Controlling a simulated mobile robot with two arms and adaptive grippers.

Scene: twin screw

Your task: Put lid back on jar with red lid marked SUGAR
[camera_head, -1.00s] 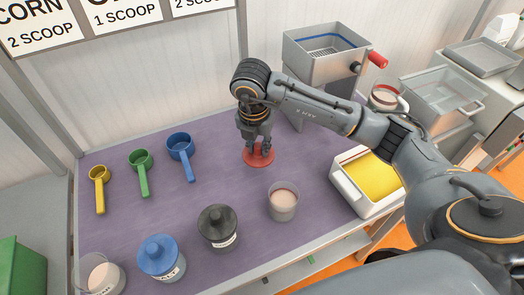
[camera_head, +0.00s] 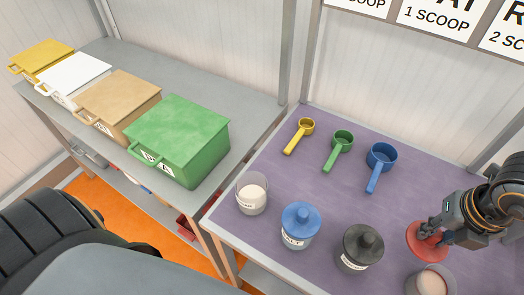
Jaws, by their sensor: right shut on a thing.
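My right gripper (camera_head: 430,230) is at the right edge, shut on the red lid (camera_head: 413,241). The lid looks held a little above the purple mat, though the height is hard to judge. An open clear jar (camera_head: 432,284) with pale contents stands just below the lid in the picture, cut by the bottom edge. No label shows on it. Another open jar (camera_head: 252,193) with white contents stands at the mat's left edge; its label is too small to read. My left gripper is not in view.
A blue-lidded jar (camera_head: 300,228) and a black-lidded jar (camera_head: 362,248) stand between the open jars. Yellow (camera_head: 299,136), green (camera_head: 338,150) and blue (camera_head: 380,167) scoops lie behind. Several lidded bins, including a green one (camera_head: 180,135), stand on the left grey table.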

